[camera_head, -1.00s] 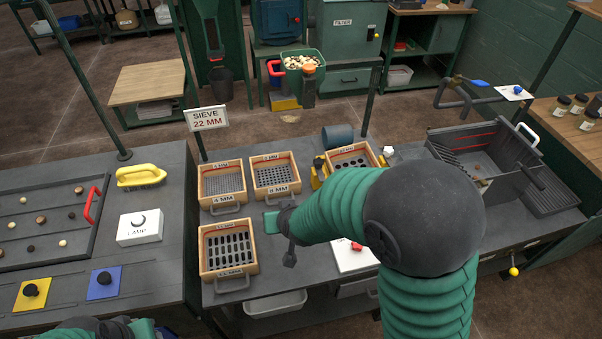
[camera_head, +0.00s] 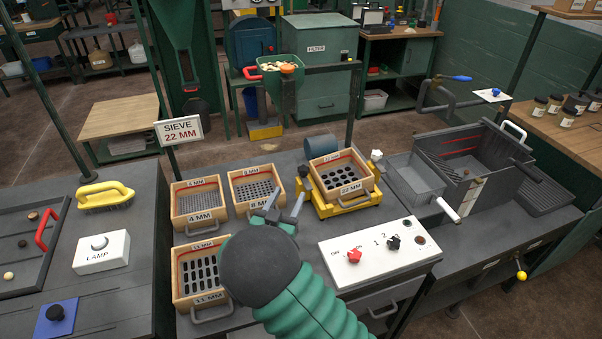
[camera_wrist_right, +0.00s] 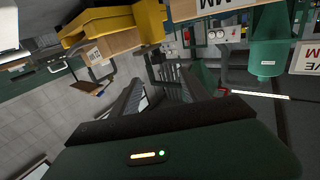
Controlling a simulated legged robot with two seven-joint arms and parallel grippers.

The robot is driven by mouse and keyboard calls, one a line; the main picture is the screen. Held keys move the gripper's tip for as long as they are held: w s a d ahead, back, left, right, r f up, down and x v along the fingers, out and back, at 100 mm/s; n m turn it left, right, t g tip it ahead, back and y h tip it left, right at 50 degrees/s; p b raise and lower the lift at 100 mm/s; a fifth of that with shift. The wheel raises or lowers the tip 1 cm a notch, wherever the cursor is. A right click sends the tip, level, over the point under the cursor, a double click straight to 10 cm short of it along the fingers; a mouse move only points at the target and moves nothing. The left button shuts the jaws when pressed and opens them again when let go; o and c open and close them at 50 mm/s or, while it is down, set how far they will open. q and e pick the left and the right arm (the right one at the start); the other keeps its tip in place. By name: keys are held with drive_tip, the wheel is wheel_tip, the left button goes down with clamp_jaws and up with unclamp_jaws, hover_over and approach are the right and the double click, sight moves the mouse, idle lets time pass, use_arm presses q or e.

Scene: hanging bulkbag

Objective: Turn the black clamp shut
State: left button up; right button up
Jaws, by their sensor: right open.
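A black clamp (camera_head: 304,172) stands at the left side of the yellow sieve base (camera_head: 346,208). It is small, and I cannot tell how far it is turned. The wooden 22 MM sieve (camera_head: 342,174) sits in the base, and a white knob (camera_head: 376,156) stands at its right side. My right gripper (camera_head: 284,206) is open and empty, left of the base and in front of the 8 MM sieve. In the right wrist view its fingers (camera_wrist_right: 158,88) are apart, with the yellow base (camera_wrist_right: 115,30) at upper left. My left gripper is out of view.
Wooden sieves of 4 MM (camera_head: 199,204), 8 MM (camera_head: 258,188) and 11 MM (camera_head: 200,278) stand around my right gripper. A white control panel (camera_head: 378,252) with red and black knobs lies in front of the base. A grey tray (camera_head: 417,182) stands to its right.

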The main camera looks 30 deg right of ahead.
sight(301, 173)
drive_tip(key=x, duration=1.2)
drive_tip(key=shift+d+f, duration=0.2)
drive_tip(key=shift+w+d, duration=0.15)
drive_tip(key=shift+w, duration=0.2)
drive_tip(key=shift+d, duration=0.15)
